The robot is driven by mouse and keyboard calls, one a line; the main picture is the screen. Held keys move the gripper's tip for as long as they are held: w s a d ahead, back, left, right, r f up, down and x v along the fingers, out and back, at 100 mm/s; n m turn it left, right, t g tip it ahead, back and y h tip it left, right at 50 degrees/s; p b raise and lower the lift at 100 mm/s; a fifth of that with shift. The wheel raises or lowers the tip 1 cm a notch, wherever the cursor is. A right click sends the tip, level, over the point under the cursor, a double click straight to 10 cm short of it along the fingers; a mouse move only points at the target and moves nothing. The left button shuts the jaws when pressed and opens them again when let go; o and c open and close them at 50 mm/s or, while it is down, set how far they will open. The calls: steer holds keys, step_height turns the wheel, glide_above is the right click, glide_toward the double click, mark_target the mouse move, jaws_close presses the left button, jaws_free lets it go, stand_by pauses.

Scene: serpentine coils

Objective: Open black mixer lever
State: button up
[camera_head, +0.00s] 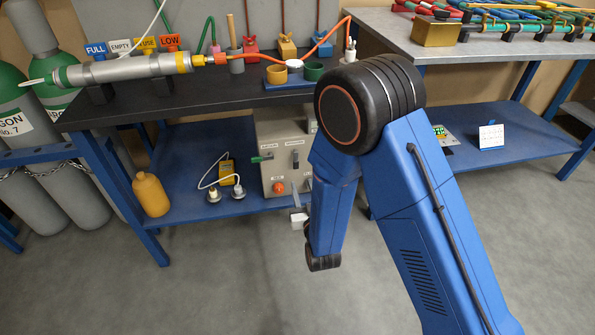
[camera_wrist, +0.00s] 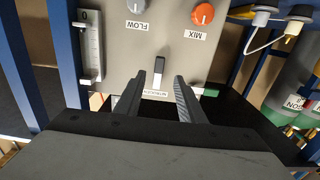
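The mixer is a beige box (camera_head: 282,145) on the lower blue shelf. In the wrist view its front panel (camera_wrist: 165,35) appears upside down. A short lever, black with a pale face (camera_wrist: 159,66), stands at the panel's middle above a small white label; it also shows in the camera_head view (camera_head: 295,159). My gripper (camera_wrist: 160,80) is open, its two fingers pointing at the panel on either side of the lever, with visible gaps. I cannot tell how deep the lever lies between them. In the camera_head view my gripper (camera_head: 298,215) is low before the box, partly hidden by my arm.
An orange MIX knob (camera_wrist: 202,13), a grey FLOW knob (camera_wrist: 137,5) and a flow gauge (camera_wrist: 90,45) are on the panel. A green lever tip (camera_wrist: 211,92) shows beside the right finger. A yellow bottle (camera_head: 151,194) stands left on the shelf; the floor in front is clear.

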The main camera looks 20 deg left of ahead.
mark_target(296, 166)
steer(key=x, duration=0.9)
steer(key=shift+w, duration=0.1)
jaws_close()
